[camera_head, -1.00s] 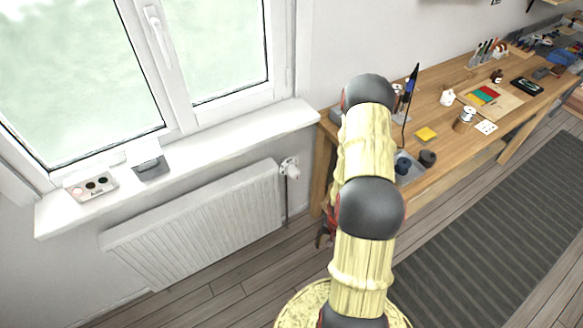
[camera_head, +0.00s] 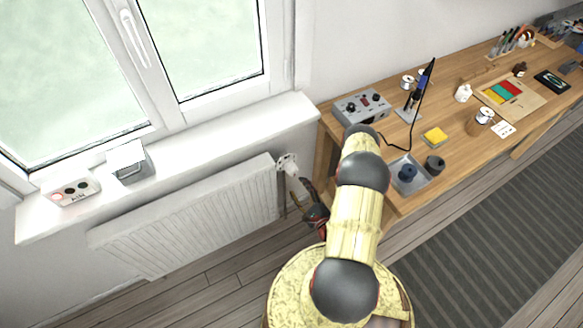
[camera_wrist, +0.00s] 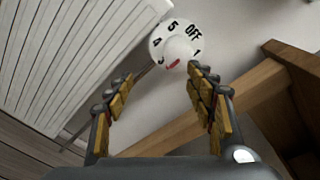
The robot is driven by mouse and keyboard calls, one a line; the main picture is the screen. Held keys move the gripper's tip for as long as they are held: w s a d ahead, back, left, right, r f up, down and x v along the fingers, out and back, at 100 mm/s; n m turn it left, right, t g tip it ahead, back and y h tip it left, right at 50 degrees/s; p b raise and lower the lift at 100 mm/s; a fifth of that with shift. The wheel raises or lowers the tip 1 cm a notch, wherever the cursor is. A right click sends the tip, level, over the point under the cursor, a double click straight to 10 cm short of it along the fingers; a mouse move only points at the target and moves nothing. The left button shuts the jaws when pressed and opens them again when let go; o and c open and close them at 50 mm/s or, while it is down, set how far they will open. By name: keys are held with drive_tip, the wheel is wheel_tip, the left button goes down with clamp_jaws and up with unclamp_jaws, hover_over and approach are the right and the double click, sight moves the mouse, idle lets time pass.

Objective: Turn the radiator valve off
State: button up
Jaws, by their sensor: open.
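The radiator valve (camera_head: 289,164) is a white knob at the upper right end of the white radiator (camera_head: 190,217). In the wrist view, the valve dial (camera_wrist: 176,42) faces me, with OFF at its upper right, 5 and 4 at its left and 1 at its right. A red mark shows on its lower side, away from OFF; its exact number I cannot read. My gripper (camera_wrist: 160,76) is open and empty, its two fingers pointing at the dial from just short of it. In the head view my gripper (camera_head: 306,192) is just below right of the valve.
A wooden workbench (camera_head: 395,207) stands close to the right of the valve; its wooden edge also shows in the wrist view (camera_wrist: 260,82). The window sill (camera_head: 215,128) runs above the radiator. A pipe drops to the floor below the valve.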

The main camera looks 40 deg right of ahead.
sight(294, 174)
drive_tip(key=w+d, duration=0.1)
drive_tip(key=w, duration=0.1)
drive_tip(key=w+d+r+m, duration=0.1)
drive_tip(key=w, duration=0.2)
drive_tip(key=w+d+r+m+b, duration=0.1)
drive_tip(key=w, duration=0.1)
drive_tip(key=shift+w+r+t+h, duration=0.15)
drive_tip(key=shift+r+t+h, duration=0.1)
drive_tip(key=shift+t+h, duration=0.15)
drive_tip(key=shift+a, duration=0.1)
drive_tip(key=c, duration=0.4)
drive_tip(key=c, duration=0.7)
drive_tip(key=shift+c, duration=0.3)
